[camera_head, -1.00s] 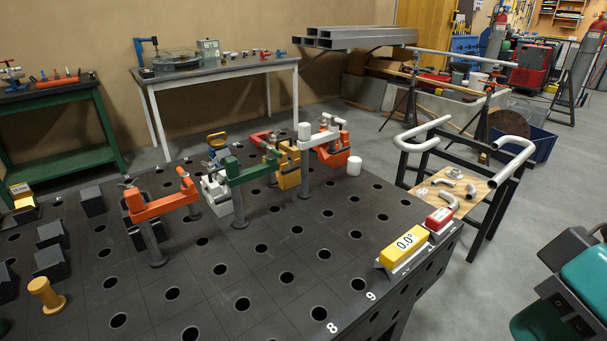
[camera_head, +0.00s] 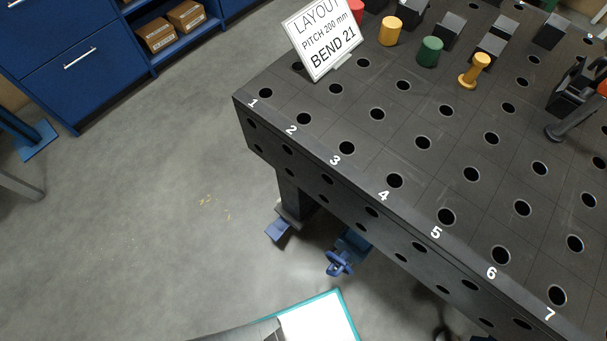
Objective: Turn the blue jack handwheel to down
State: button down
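My gripper is not in view.
The black table (camera_head: 321,156) has a grid of holes and numbers along its edge. A table leg (camera_head: 294,196) with a blue foot (camera_head: 279,230) stands left of the jack. Blue cabinets (camera_head: 75,50) are at the upper left. Grey floor (camera_head: 160,215) is clear in front.

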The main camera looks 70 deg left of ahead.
aim_at(340, 263)
jog(key=u, duration=1.2)
jog(key=k, duration=1)
jog(key=z, duration=0.2)
jog(key=i, duration=0.45)
